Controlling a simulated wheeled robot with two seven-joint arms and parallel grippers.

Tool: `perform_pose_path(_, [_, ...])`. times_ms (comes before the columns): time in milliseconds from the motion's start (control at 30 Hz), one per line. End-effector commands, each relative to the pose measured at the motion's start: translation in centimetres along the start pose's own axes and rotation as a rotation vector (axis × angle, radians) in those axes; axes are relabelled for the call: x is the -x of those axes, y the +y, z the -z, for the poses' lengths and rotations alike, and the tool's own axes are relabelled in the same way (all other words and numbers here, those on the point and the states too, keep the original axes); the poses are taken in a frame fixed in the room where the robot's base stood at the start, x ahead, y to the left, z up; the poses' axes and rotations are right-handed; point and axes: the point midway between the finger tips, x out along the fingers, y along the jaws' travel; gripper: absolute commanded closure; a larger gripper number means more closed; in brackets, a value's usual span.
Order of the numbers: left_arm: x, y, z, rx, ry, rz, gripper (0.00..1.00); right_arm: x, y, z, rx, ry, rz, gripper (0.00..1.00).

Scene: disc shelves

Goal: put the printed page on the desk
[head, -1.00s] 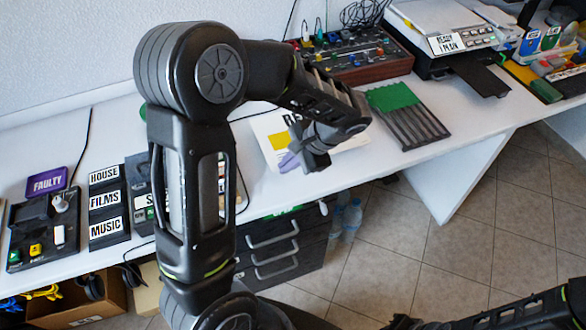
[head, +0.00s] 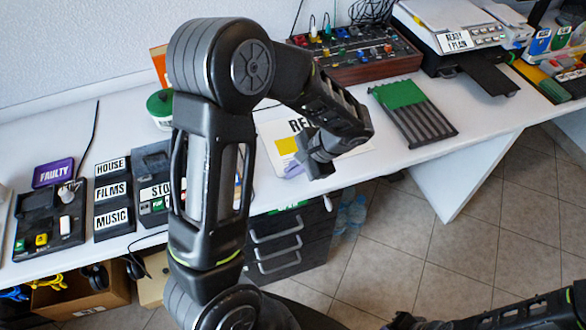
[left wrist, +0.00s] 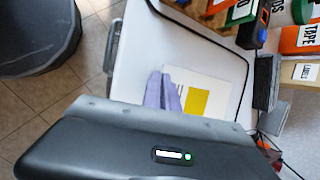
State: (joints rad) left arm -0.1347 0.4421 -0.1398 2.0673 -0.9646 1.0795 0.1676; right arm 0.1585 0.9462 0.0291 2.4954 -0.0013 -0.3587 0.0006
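The printed page (head: 273,129), white with a yellow block and dark letters, lies on the white desk (head: 345,180), near the front edge. My left forearm and gripper hide part of it in the head view. The page also shows in the left wrist view (left wrist: 212,82), face up. My left gripper (head: 293,170) is at the page's front edge. In the left wrist view its lavender fingers (left wrist: 163,90) overlap the page's left side, with a narrow gap between them. I see nothing held between them. Of my right arm, only dark links show at the lower right.
A slatted tray with a green end (head: 412,112) lies right of the page. A printer (head: 460,45) and mixer (head: 350,55) stand behind. Labelled trays (head: 112,190) are at the left. Drawers (head: 275,245) stand under the desk. A dark bin (left wrist: 35,35) is on the floor.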

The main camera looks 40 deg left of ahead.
Motion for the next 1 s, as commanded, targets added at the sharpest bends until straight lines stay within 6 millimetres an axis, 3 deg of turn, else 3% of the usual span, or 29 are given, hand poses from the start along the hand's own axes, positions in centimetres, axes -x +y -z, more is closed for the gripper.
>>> perform_pose_path(100, [0.0,0.0,0.0,0.000,0.000,0.000,0.88,0.0,0.0,0.0,0.000,0.000,0.000,1.00])
perform_pose_path(533, [1.1,-0.1,0.1,0.001,0.004,0.001,0.88,0.1,0.0,0.0,0.000,0.000,0.000,1.00])
perform_pose_path(1000, [9.8,-0.1,0.0,0.000,0.004,0.001,0.88,0.0,0.0,0.0,0.000,0.000,0.000,1.00])
